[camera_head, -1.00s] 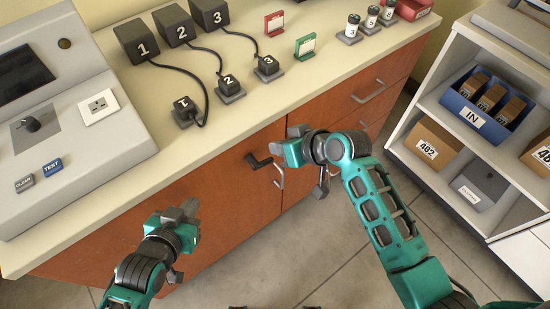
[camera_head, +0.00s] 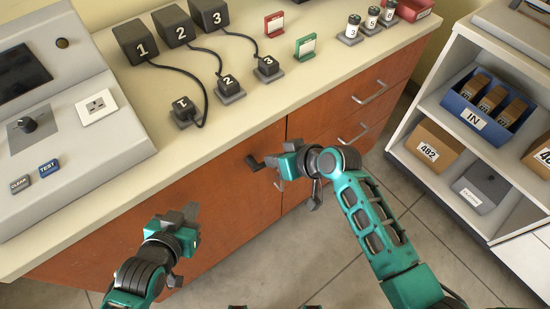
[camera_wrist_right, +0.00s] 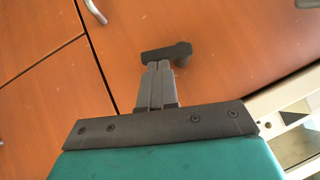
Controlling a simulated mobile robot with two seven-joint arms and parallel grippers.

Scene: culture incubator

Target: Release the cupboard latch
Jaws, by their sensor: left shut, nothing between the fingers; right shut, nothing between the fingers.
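The cupboard latch is a dark handle (camera_head: 254,163) on the orange-brown cupboard front, just left of the gap between two panels. In the right wrist view the latch (camera_wrist_right: 168,53) is a dark bar with a rounded end, right at the fingertips. My right gripper (camera_head: 274,161) is shut with nothing between its fingers, its tips at or very near the latch; I cannot tell if they touch. It also shows in the right wrist view (camera_wrist_right: 157,68). My left gripper (camera_head: 190,212) is shut and empty, in front of the cupboard at lower left.
The counter (camera_head: 250,95) overhangs the cupboard and carries numbered black blocks, cards and small jars. Metal handles (camera_head: 370,92) stick out of the drawers at right. A white shelf unit (camera_head: 425,105) with boxes stands further right. The floor between is clear.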

